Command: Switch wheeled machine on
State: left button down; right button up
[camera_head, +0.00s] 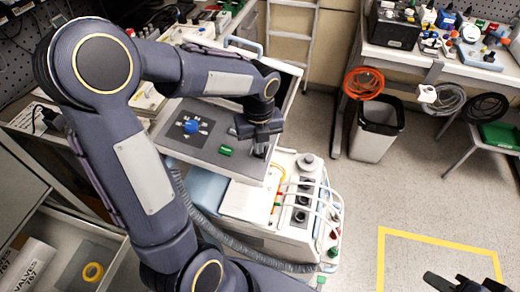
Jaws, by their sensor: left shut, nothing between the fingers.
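The wheeled machine (225,170) stands in the middle of the head view, with a grey, tilted top panel. The panel carries a blue knob (191,126) with white marks around it and a green rocker or button (226,151). My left gripper (259,151) is shut and empty, pointing down at the panel's right end, over a small dark part there. Whether it touches that part I cannot tell. The fingers hide much of it. My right gripper (455,282) is at the bottom right edge, partly cut off, far from the machine; its opening is unclear.
A lower unit with white hoses (310,192) sits at the machine's right side. A grey bin (375,130) and a cluttered workbench (440,60) stand at the back right. An open drawer (110,250) is at bottom left.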

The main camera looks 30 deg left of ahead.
pick_arm(q)
jog(key=shift+f, duration=0.4)
notch_tip(320, 180, up, 7)
jog(key=p, duration=0.6)
dwell(0.3)
dwell(0.5)
